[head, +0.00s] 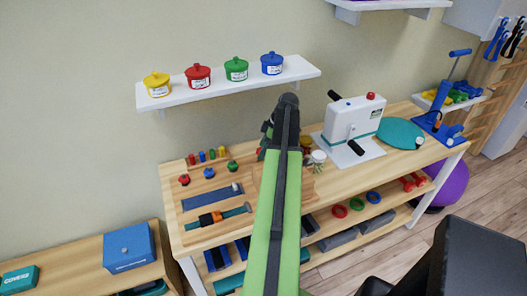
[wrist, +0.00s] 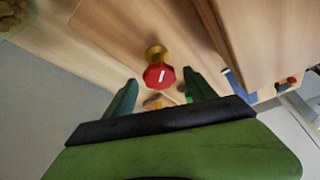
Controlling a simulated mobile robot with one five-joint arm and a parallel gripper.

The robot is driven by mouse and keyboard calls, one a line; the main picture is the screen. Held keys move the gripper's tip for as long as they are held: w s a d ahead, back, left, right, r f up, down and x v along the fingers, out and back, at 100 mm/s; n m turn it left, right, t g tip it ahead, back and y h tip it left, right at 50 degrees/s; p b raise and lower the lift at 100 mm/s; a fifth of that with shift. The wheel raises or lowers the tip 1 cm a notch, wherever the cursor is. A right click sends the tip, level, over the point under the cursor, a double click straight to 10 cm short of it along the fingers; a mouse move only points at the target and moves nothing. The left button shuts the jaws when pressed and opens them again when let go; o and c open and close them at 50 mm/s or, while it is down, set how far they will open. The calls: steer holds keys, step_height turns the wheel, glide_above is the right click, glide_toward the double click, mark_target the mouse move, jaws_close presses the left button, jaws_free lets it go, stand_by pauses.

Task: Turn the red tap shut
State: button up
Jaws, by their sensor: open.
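The red tap (wrist: 160,75) shows in the wrist view as a red, many-sided handle with a white line, on a brass-coloured fitting against a wooden panel. My gripper (wrist: 160,94) is open, with one dark green finger to the lower left of the handle and one to the lower right. The handle lies just beyond the fingertips, roughly in line with the gap. I cannot tell whether either finger touches it. In the head view my green arm reaches over the wooden bench (head: 330,182), and I cannot pick out the tap there.
A shelf (head: 216,86) with several coloured lidded pots hangs above the bench. A white machine (head: 355,120) with black handles and a teal disc (head: 399,133) stand right of my arm. Coloured knobs and a blue strip (head: 212,197) lie left. A wooden panel edge is close at right in the wrist view.

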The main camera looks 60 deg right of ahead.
steer(key=c, duration=1.4)
steer(key=shift+m, duration=0.3)
steer(key=m, duration=0.1)
steer(key=m+h, duration=0.1)
steer(key=m, duration=0.1)
steer(key=shift+s+a+h, duration=0.1)
steer(key=shift+a+h, duration=0.1)
steer(key=shift+h, duration=0.1)
steer(key=shift+m+h, duration=0.7)
steer(key=shift+m, duration=1.4)
steer(key=o, duration=1.4)
steer(key=shift+r, duration=0.1)
